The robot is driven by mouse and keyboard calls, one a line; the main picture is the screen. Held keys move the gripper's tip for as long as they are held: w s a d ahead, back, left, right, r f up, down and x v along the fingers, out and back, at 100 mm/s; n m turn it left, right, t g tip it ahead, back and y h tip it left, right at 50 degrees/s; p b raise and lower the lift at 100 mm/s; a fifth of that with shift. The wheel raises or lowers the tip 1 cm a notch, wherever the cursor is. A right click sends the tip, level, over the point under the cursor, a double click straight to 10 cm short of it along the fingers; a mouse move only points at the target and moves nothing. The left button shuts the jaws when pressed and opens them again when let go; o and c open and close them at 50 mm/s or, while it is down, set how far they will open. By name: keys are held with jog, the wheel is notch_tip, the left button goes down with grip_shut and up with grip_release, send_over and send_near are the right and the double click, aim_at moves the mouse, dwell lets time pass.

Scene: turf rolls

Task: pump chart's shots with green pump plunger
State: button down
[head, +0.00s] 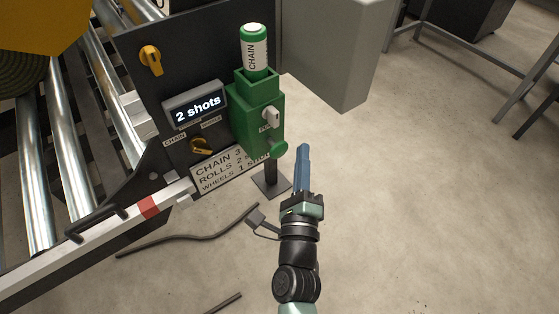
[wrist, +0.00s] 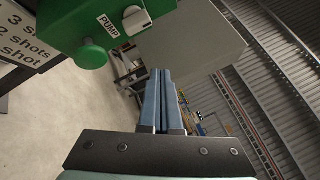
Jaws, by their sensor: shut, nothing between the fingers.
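The green pump body (head: 255,112) stands on a post, with a green bottle labelled CHAIN (head: 255,47) upright in its top. Its round green plunger knob (head: 279,147) sticks out low at the front; the wrist view shows the knob (wrist: 92,54) to the left of the fingers. The chart (head: 228,170) reads CHAIN 3, ROLLS 2, WHEELS 1 SHOT, its right end partly hidden by the pump. A display (head: 197,107) reads "2 shots". My gripper (head: 302,148) is shut and empty, just right of the knob and apart from it.
A white lever (head: 271,117) sits by the PUMP label above the knob. A grey box (head: 340,50) stands behind right. A dark hose (head: 190,238) lies on the floor.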

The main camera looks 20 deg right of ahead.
aim_at(279, 150)
jog(key=s+d+f+m+g+h+b, duration=0.1)
jog(key=s+f+m, duration=0.2)
jog(key=f, duration=0.5)
jog(key=shift+s+d+f+g, duration=0.15)
jog(key=shift+s+d+g, duration=0.15)
jog(key=shift+s+d, duration=0.05)
jog(key=w+a+p, duration=0.2)
jog(key=w+a, duration=0.1)
jog(key=w, duration=0.5)
jog(key=shift+w, duration=0.2)
jog(key=shift+w+a, duration=0.1)
dwell(1.5)
jog(key=shift+w, duration=0.3)
